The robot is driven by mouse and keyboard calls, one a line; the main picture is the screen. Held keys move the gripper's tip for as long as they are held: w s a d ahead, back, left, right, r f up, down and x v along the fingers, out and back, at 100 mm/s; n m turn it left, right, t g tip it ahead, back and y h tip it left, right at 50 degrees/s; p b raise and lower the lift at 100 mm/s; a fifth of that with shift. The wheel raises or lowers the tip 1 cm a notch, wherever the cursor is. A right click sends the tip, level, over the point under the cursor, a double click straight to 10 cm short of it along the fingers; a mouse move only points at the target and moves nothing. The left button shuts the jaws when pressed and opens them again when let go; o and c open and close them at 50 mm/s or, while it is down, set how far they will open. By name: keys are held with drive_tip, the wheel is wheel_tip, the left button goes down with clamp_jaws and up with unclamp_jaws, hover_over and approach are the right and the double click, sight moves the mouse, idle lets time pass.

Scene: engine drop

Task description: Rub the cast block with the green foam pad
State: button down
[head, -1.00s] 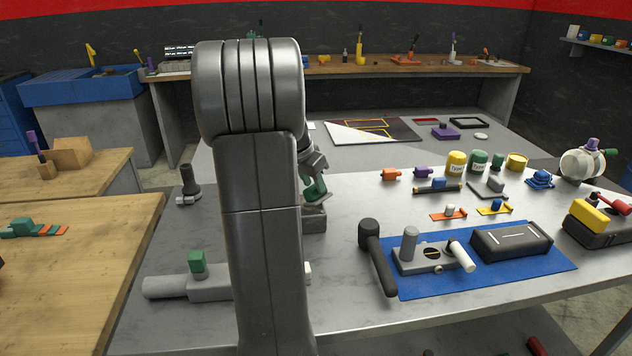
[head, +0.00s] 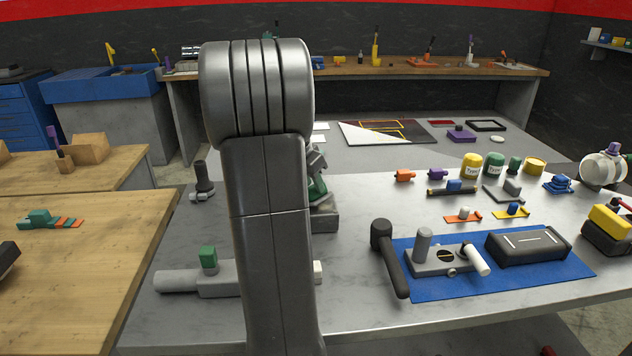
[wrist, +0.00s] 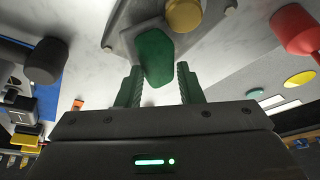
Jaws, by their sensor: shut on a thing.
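My gripper (wrist: 157,84) has its green fingers on both sides of a green foam pad (wrist: 154,57) and is shut on it. The pad's far end meets or overlaps the edge of a grey metal part (wrist: 122,32) with bolts and a brass-coloured cylinder; I cannot tell if they touch. In the head view my arm hides most of the gripper, and only a bit of green shows at its right edge. A grey block (head: 325,219), likely the cast block, stands on the metal table just below that green bit, partly behind my arm.
A blue mat (head: 430,288) at the right holds a black mallet (head: 388,255), a grey fixture and a black box. A grey part with a green block (head: 208,257) lies left of my arm. Jars and small parts stand at the table's back right. A wooden table (head: 70,270) is at left.

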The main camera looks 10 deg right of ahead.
drive_tip(key=shift+a, duration=0.3)
drive_tip(key=shift+d, duration=0.2)
drive_tip(key=shift+d+r, duration=0.1)
drive_tip(key=shift+d, duration=2.25)
drive_tip(key=shift+a+b, duration=0.35)
drive_tip(key=shift+a, duration=2.1)
drive_tip(key=shift+a, duration=0.1)
